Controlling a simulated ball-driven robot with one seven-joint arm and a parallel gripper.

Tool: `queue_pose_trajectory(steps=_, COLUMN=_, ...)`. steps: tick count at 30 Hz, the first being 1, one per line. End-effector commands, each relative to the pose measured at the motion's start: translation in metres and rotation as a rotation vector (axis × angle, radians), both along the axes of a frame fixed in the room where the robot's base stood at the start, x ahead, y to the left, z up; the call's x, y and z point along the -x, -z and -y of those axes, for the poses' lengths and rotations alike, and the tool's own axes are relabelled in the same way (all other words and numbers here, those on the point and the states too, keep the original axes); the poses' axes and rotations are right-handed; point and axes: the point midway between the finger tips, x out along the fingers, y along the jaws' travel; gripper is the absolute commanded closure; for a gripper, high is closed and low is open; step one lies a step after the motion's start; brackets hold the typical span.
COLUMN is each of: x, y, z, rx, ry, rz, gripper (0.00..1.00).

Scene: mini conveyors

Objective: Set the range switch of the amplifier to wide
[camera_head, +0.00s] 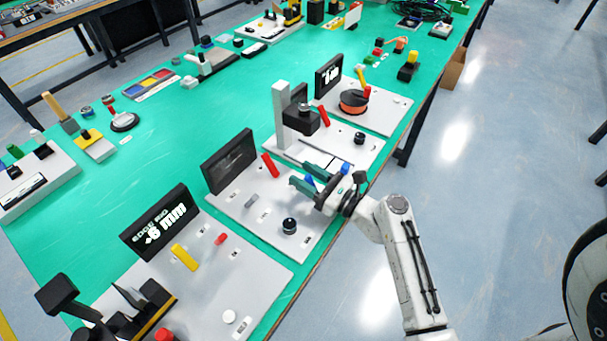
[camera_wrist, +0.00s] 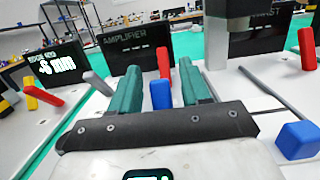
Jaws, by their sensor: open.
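The amplifier is a white panel (camera_head: 232,200) with a dark screen (camera_head: 228,159), lettered AMPLIFIER in the wrist view (camera_wrist: 137,48). It carries a red lever (camera_head: 270,165), a grey lever (camera_head: 250,201) and a black knob (camera_head: 289,226). The red lever (camera_wrist: 163,62) and grey lever (camera_wrist: 97,83) also show in the wrist view. A blue lever (camera_wrist: 161,95) appears between my gripper's (camera_wrist: 159,74) two teal fingers, with gaps on both sides. My gripper (camera_head: 308,178) is open over the panel's right side. The small labels are unreadable, so I cannot tell which lever is the range switch.
A panel with a grey post (camera_head: 281,115) stands just beyond my gripper; its blue block (camera_wrist: 297,140) is close on the right. A panel with a yellow lever (camera_head: 185,257) is at the near left.

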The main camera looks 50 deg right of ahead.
Motion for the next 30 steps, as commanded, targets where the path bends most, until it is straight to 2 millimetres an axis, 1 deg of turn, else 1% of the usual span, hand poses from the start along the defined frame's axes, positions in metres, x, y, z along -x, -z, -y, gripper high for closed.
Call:
queue_pose_trajectory(steps=1, x=0.008, y=0.003, z=0.0, rx=-0.001, ry=0.002, rz=-0.002, gripper=0.53)
queue_pose_trajectory(steps=9, x=0.059, y=0.011, z=0.002, rx=-0.001, ry=0.003, rz=-0.002, gripper=0.53)
queue_pose_trajectory(steps=12, x=0.075, y=0.012, z=0.002, rx=0.0, ry=0.003, rz=-0.002, gripper=0.53)
queue_pose_trajectory(steps=15, x=0.088, y=0.014, z=0.003, rx=-0.001, ry=0.002, rz=-0.002, gripper=0.53)
queue_pose_trajectory(steps=21, x=0.098, y=0.014, z=0.003, rx=0.0, ry=0.0, rz=0.0, gripper=0.53)
queue_pose_trajectory(steps=30, x=0.099, y=0.014, z=0.003, rx=0.0, ry=0.0, rz=-0.001, gripper=0.53)
